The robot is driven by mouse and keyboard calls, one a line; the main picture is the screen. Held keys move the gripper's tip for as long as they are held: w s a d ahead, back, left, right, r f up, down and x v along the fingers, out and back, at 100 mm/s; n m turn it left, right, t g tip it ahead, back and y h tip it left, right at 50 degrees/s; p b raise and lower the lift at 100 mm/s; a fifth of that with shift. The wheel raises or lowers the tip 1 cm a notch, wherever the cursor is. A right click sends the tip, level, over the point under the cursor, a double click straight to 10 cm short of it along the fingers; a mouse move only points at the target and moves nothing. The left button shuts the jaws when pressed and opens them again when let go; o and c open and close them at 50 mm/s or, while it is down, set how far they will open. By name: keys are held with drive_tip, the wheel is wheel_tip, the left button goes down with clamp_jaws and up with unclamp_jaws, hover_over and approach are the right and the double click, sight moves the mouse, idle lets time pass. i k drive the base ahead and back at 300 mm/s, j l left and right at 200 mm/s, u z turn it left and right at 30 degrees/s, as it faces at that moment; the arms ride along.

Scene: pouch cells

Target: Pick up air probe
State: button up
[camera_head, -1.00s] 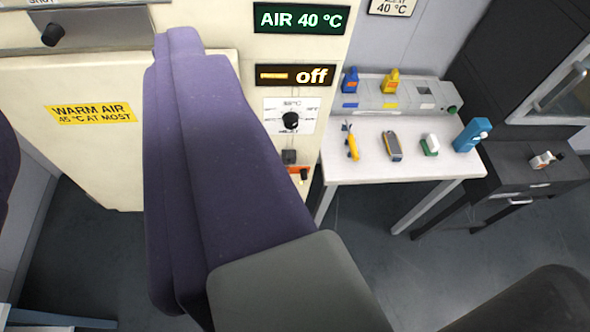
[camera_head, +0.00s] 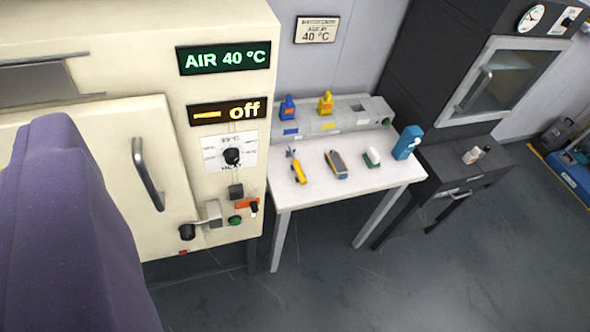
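A white table (camera_head: 350,195) stands right of the cream cabinet and holds several small tools. A yellow tool with a dark, forked-looking end (camera_head: 298,172) lies at the left of the table top. On a grey rack (camera_head: 345,121) at the table's back stand a blue item (camera_head: 288,107) and a yellow item (camera_head: 326,103). I cannot tell for sure which of these is the air probe. My gripper's fingers are not in view.
The cream cabinet (camera_head: 150,60) has a handled door, and its lit sign reads off. A white-green item (camera_head: 371,157) and a blue container (camera_head: 407,142) share the table. A dark cabinet (camera_head: 440,175) stands close right. Floor (camera_head: 330,285) in front is clear.

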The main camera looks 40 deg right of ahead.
sight(302, 179)
drive_tip(key=i+l, duration=0.2)
drive_tip(key=l, duration=0.2)
drive_tip(key=i+l, duration=0.2)
drive_tip(key=l, duration=0.15)
drive_tip(key=i+l, duration=0.2)
drive_tip(key=l, duration=0.2)
drive_tip(key=i+l, duration=0.2)
drive_tip(key=l, duration=0.2)
drive_tip(key=i+l, duration=0.15)
drive_tip(key=i, duration=0.2)
drive_tip(key=i+l, duration=0.2)
drive_tip(key=i, duration=0.1)
